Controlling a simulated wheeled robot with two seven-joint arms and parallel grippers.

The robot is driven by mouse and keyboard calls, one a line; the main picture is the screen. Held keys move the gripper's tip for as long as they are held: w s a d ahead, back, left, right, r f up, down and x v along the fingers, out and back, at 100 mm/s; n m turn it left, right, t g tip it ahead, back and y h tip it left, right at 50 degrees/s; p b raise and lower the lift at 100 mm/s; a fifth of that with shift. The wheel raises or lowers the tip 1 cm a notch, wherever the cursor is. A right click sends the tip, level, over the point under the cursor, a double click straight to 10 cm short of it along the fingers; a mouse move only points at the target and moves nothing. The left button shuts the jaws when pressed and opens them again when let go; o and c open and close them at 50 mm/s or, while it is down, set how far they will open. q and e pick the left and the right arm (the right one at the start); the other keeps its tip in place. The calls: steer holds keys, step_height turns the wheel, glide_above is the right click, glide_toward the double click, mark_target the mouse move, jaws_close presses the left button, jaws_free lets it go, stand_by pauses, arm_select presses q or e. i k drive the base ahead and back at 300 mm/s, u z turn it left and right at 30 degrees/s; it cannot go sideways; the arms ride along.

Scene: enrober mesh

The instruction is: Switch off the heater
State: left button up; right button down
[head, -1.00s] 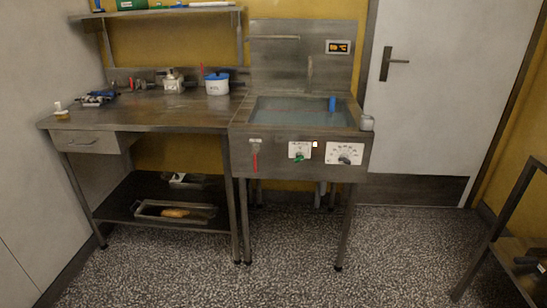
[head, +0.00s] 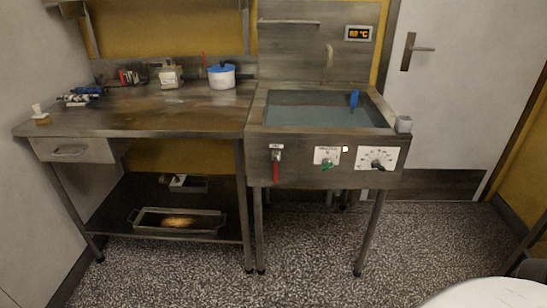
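The heater controls are on the front panel (head: 300,176) of a steel sink unit filled with water (head: 315,110). A white plate with a green knob (head: 327,162) sits mid-panel. To its right is a larger white dial plate with a dark knob (head: 377,164). A small lit lamp (head: 345,149) sits between them. A red-handled lever (head: 276,172) is on the left of the panel. A display (head: 358,33) on the backsplash glows orange and appears to read 60 °C. The knob labels are too small to read. Neither gripper shows.
A steel table (head: 150,122) with a drawer adjoins the sink on the left. It carries a blue-lidded white pot (head: 222,77) and small tools. A tray (head: 178,222) lies on its lower shelf. A grey door (head: 450,90) is at right. Speckled floor before the sink is clear.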

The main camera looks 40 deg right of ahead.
mark_target(326, 163)
steer(key=z, duration=0.5)
steer(key=i, duration=0.95)
steer(key=z, duration=0.95)
